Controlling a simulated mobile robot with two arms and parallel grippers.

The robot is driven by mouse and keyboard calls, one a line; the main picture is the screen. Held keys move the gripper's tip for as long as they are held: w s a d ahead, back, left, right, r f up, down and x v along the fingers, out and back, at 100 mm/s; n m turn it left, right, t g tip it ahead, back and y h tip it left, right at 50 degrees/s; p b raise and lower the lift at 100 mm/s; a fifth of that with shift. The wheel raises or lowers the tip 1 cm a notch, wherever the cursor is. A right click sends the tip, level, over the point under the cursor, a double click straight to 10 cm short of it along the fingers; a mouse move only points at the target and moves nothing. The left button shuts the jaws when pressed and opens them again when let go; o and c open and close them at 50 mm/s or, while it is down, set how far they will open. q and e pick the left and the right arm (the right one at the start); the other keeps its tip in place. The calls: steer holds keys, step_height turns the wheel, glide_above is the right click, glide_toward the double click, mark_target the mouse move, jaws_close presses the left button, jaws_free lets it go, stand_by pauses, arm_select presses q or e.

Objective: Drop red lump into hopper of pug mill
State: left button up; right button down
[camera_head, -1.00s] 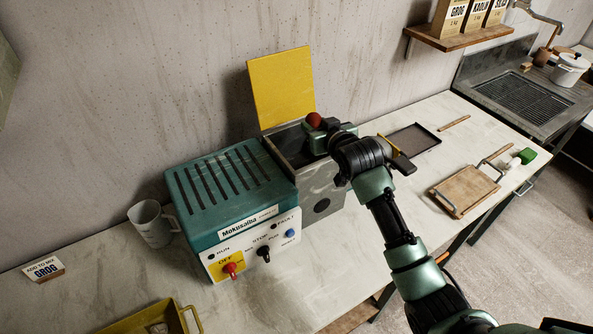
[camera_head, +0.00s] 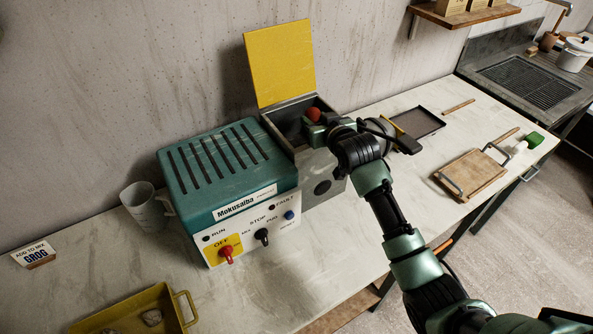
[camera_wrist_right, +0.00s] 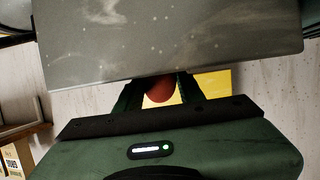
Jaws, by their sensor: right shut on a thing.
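The pug mill (camera_head: 228,175) is a teal machine with a white control panel, standing on the bench. Its grey hopper (camera_head: 334,200) is at its right end, with the yellow lid (camera_head: 280,62) raised against the wall. The red lump (camera_head: 313,114) shows at the hopper's open top. My right gripper (camera_head: 312,120) is shut on the lump and reaches over the hopper from the right. In the right wrist view the red lump (camera_wrist_right: 160,89) is between the two dark fingers, partly hidden by a grey surface. I cannot tell how deep it sits. My left gripper is not in view.
A grey jug (camera_head: 146,208) stands left of the mill. A yellow tray (camera_head: 135,312) lies in front. A dark tray (camera_head: 418,122), a wooden board (camera_head: 473,174) and a green-ended tool (camera_head: 531,141) lie to the right. A shelf (camera_head: 465,17) hangs above.

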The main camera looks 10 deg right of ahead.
steer(key=shift+r, duration=0.15)
steer(key=c, duration=0.8)
jaws_free()
steer(key=shift+s, duration=0.1)
steer(key=b+v, duration=0.1)
steer(key=v, duration=0.5)
steer(key=shift+s+b, duration=0.2)
steer(key=shift+b, duration=0.15)
steer(key=shift+s+d+r, duration=0.15)
steer(key=shift+s+r, duration=0.15)
steer(key=shift+s, duration=0.3)
